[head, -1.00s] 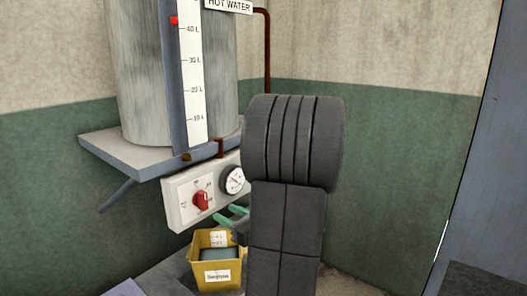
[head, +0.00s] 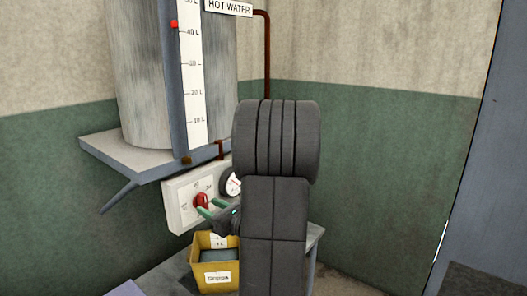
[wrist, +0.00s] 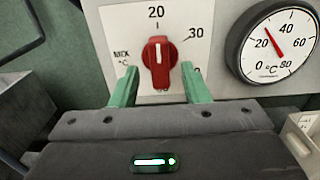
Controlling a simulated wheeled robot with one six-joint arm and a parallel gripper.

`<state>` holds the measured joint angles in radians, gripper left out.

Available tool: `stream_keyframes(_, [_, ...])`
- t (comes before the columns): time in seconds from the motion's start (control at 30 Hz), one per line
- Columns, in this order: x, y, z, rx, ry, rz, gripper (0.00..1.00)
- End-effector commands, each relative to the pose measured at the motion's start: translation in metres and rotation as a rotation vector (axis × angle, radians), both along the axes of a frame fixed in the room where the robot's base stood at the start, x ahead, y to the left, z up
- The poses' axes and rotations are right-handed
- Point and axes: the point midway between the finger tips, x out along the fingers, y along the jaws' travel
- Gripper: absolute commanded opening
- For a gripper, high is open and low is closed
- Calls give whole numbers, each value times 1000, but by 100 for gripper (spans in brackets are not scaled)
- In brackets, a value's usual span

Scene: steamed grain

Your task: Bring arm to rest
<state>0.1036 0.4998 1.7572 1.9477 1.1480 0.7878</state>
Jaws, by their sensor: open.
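My gripper (wrist: 160,92) has green fingers, open and spread apart. In the wrist view the fingertips stand either side of the red knob (wrist: 158,64), lower than its middle; I cannot tell whether they touch it. The knob's white pointer is upright, toward the 20 mark. In the head view my gripper (head: 211,209) is just below and in front of the knob (head: 201,199) on the white panel, partly hidden by my dark arm.
A dial gauge (wrist: 278,42) sits right of the knob. A yellow labelled container (head: 215,280) stands below on a grey surface. A grey shelf (head: 125,157) with a metal tank (head: 135,80) is above the panel. Walls close in behind.

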Motion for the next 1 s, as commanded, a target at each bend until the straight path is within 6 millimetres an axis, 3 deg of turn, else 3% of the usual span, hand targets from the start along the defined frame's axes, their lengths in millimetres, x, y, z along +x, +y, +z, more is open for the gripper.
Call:
stream_keyframes(0.1, [15,21,1,0,0,4,42])
stream_keyframes(1.0, [14,18,5,344,443,0,42])
